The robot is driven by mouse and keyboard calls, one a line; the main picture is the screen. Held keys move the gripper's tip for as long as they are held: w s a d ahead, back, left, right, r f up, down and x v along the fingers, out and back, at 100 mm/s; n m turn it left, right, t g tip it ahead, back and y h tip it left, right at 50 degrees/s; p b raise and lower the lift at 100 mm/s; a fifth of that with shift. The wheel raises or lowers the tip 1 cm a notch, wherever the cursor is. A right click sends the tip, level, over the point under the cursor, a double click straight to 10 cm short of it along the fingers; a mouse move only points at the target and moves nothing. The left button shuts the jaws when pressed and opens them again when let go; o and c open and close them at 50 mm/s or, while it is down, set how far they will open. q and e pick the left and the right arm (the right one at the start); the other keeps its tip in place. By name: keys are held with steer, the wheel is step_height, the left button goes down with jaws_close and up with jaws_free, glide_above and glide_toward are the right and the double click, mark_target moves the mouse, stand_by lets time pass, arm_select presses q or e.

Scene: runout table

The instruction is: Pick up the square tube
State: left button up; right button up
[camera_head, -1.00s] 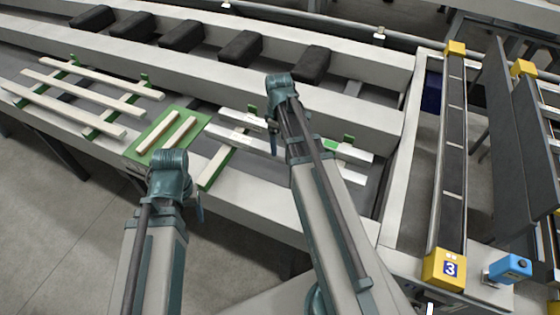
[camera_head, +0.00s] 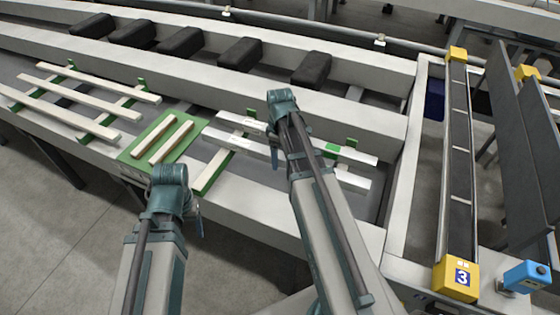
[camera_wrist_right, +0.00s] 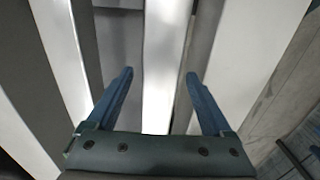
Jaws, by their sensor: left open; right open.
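Two long, bright, pale bars lie side by side on green supports in the head view, an upper one (camera_head: 355,155) and a lower one (camera_head: 222,138). They look like metal tubes; I cannot tell for certain which is the square tube. My right gripper (camera_head: 275,158) is over them, its fingers mostly hidden by its own arm. In the right wrist view the open fingers (camera_wrist_right: 158,85) stand either side of one bright bar (camera_wrist_right: 165,45), with gaps on both sides. My left gripper (camera_head: 198,226) is open and empty at the table's front edge, apart from the bars.
Several cream bars (camera_head: 75,110) lie on green supports at the left. Two short bars (camera_head: 170,140) lie on a green plate (camera_head: 135,150). Black blocks (camera_head: 240,53) line the channel behind. A yellow-ended conveyor (camera_head: 458,275) and a blue box (camera_head: 527,277) stand at the right.

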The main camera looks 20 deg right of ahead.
jaws_close()
stand_by(1.3)
